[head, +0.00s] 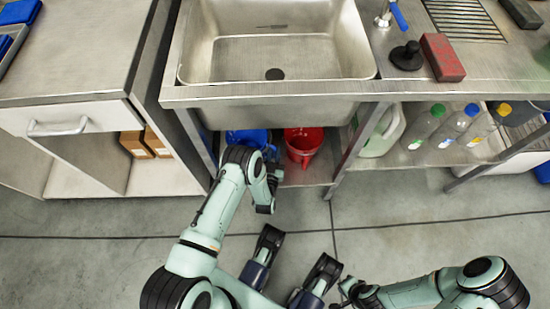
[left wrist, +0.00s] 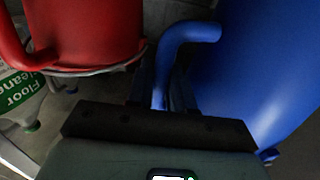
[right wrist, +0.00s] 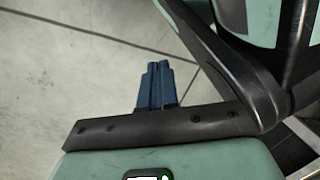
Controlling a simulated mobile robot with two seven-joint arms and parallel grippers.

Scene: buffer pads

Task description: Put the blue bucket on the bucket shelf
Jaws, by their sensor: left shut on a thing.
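The blue bucket (head: 248,137) is under the sink, on the left of the low shelf (head: 318,172), partly hidden by my left arm. In the left wrist view its body (left wrist: 262,65) fills the right side, and its curved handle (left wrist: 190,32) runs down between my fingers. My left gripper (left wrist: 172,92) is shut on that handle. In the head view its fingertips are hard to make out behind the wrist. My right gripper (right wrist: 157,75) is shut and empty, low over the bare floor. I cannot tell whether the bucket touches the shelf.
A red bucket (head: 303,143) stands close to the right of the blue one. The sink (head: 275,60) overhangs both, and a metal leg (head: 352,150) stands to the right. A white jug (head: 383,135) and several bottles (head: 425,125) sit further right. The floor (head: 410,215) in front is clear.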

